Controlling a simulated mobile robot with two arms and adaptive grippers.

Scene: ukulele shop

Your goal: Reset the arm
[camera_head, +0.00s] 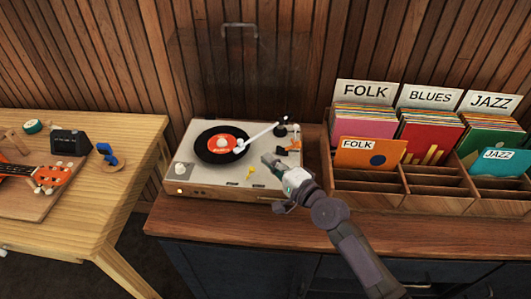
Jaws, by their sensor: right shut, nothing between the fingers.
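My right gripper (272,163) is above the right part of the record player (215,187), its arm coming in from the lower right. Its fingers are shut, with nothing seen between them. The record player has a black record (207,152) with an orange label on its platter. The white tonearm (258,136) reaches left from its pivot, its head over the record near the label. Whether it touches the record I cannot tell. A clear raised lid (229,75) stands behind the player. My left gripper does not show.
A wooden record bin (388,190) with FOLK, BLUES and JAZZ dividers stands to the right on the brown cabinet top (262,232). At left a lighter wooden table (110,190) holds an orange ukulele headstock (45,177), a black device (70,142) and a blue clip-like object (108,154).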

